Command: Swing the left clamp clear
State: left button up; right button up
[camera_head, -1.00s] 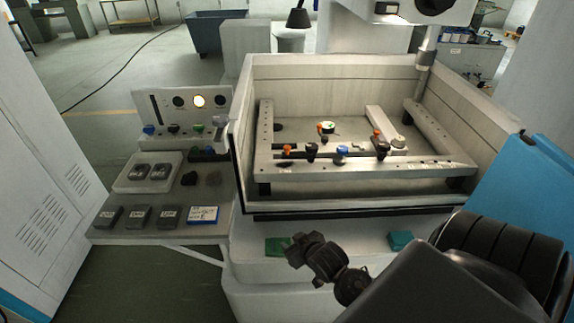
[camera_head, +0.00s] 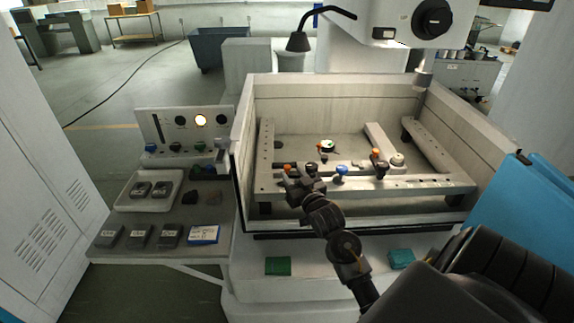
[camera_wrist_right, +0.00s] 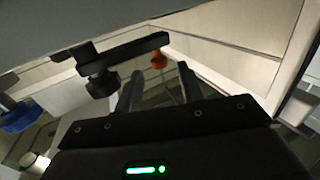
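The left clamp is a dark bar on the tank's front rail with an orange knob (camera_head: 287,169) at its left end and a black knob (camera_head: 311,170) beside it. In the right wrist view its black bar (camera_wrist_right: 125,52), black knob (camera_wrist_right: 103,84) and orange knob (camera_wrist_right: 158,60) show close up. My right gripper (camera_head: 301,187) reaches over the front rail just in front of this clamp. Its fingers (camera_wrist_right: 157,88) are apart with nothing between them; the orange knob appears beyond them. My left gripper is not in view.
A blue knob (camera_head: 341,171) and a right clamp with an orange knob (camera_head: 376,155) stand along the front rail (camera_head: 420,187). A round part (camera_head: 326,147) lies inside the tank (camera_head: 330,90). A black lamp (camera_head: 299,42) hangs behind the tank's back wall. A control panel (camera_head: 160,127) stands left.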

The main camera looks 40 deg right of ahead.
aim_at(289, 169)
jog(key=p+x, duration=0.1)
jog(key=x, duration=0.4)
grip_shut()
